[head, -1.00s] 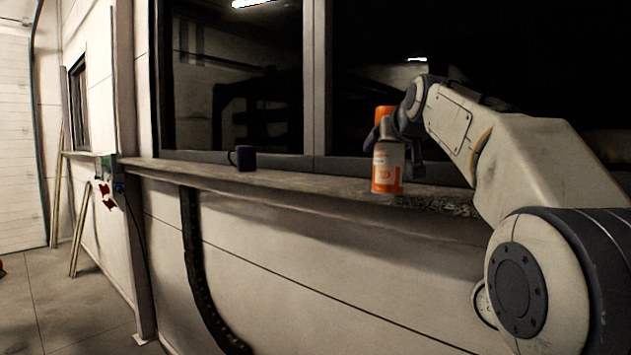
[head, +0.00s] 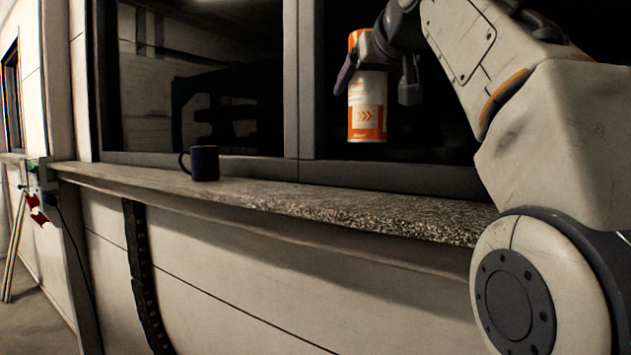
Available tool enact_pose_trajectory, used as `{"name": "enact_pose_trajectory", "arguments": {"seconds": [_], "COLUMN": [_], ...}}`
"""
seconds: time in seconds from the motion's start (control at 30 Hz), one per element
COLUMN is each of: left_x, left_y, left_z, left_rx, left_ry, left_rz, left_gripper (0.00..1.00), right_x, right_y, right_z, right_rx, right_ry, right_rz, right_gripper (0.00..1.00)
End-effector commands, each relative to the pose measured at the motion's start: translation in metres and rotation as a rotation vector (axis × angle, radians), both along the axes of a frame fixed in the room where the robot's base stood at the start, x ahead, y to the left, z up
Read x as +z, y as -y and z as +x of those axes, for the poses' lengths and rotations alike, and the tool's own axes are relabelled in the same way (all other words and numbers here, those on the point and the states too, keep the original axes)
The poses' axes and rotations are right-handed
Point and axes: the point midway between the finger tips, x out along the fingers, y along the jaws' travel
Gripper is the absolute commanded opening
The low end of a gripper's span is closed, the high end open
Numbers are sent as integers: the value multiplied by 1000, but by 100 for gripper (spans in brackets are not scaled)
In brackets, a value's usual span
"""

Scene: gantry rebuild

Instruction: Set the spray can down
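The spray can (head: 367,108), orange and white with an orange top, is upright in the air in front of the dark window. Its base is clear of the stone sill (head: 330,203). My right gripper (head: 378,82) comes in from the right and is around the can's upper part, with a finger showing on either side. It holds the can up, though the exact contact is partly hidden. My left gripper is not in view.
A dark blue mug (head: 205,163) stands on the sill to the left. The sill is bare from the mug to its right end. The window frame (head: 306,90) rises behind it. A green and red box (head: 38,185) with a cable is at the far left.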

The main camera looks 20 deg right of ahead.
Motion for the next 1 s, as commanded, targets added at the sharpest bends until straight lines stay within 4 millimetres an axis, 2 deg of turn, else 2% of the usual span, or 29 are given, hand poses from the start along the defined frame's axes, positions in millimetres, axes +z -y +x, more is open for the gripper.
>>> {"name": "enact_pose_trajectory", "arguments": {"seconds": [0.3, 0.5, 0.67, 0.83, 1.0], "left_x": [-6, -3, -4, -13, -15], "left_y": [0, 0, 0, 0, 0], "left_z": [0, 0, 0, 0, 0], "left_rx": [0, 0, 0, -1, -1], "left_ry": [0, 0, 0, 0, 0], "left_rz": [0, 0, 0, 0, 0], "left_gripper": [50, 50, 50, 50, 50], "right_x": [-42, -61, -68, -92, -105], "right_y": [-24, -35, -38, -39, -39], "right_z": [61, 92, 100, 99, 100], "right_rx": [-1, -6, -7, -7, -6], "right_ry": [-4, 0, 2, 0, 2], "right_rz": [-1, -1, 0, -1, -1], "right_gripper": [0, 0, 0, 0, 0]}}
